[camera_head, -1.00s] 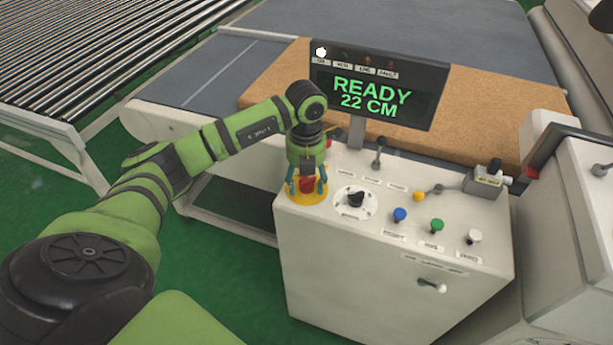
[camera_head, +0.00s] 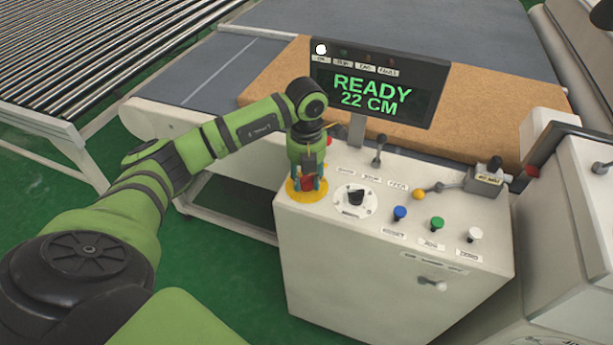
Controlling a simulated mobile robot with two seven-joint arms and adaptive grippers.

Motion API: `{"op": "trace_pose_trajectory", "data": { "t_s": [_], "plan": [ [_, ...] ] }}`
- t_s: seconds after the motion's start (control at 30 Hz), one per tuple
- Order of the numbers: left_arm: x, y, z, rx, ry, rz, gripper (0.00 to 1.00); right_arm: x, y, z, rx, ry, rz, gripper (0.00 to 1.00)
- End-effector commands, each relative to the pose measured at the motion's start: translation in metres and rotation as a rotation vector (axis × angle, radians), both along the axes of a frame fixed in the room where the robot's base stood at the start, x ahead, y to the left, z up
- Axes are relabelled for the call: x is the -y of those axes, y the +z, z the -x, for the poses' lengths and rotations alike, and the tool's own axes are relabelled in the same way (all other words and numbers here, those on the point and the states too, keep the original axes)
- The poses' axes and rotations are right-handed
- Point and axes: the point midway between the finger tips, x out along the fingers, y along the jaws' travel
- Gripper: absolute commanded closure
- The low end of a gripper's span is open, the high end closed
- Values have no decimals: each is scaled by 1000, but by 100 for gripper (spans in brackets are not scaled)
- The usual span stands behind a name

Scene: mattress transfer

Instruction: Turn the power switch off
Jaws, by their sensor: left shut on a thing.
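A white control cabinet (camera_head: 345,265) stands in the middle with controls on its sloped top. A red knob (camera_head: 307,183) sits on a yellow disc (camera_head: 304,195) at its left corner. My left gripper (camera_head: 308,184) points down over the disc, with its teal fingers shut around the red knob and partly hiding it. I cannot tell from the lettering which control is the power switch. My right gripper is not in view.
A black selector dial (camera_head: 355,197) is right beside the yellow disc, then blue (camera_head: 400,213), green (camera_head: 437,223) and white (camera_head: 474,235) buttons. A display (camera_head: 375,91) reading READY 22 CM stands behind. A tan mattress (camera_head: 485,108) lies on the conveyor behind it.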

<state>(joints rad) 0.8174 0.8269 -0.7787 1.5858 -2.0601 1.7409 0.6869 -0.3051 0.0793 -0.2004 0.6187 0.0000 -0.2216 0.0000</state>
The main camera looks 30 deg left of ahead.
Motion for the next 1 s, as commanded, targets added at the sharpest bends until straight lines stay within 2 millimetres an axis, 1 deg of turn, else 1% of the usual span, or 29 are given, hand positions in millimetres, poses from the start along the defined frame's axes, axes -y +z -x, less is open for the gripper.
{"op": "trace_pose_trajectory", "data": {
  "t_s": [0.03, 0.27, 0.47, 1.0],
  "plan": [
    [2, -3, 3, -12, 2, 2, 96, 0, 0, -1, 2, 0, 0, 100],
    [2, -3, 3, -14, 50, 3, 96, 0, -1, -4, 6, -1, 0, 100],
    [2, -4, 4, -16, 153, 2, 96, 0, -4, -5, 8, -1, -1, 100],
    [4, -5, 4, -19, 654, -3, 96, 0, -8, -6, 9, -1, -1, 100]
  ]
}}
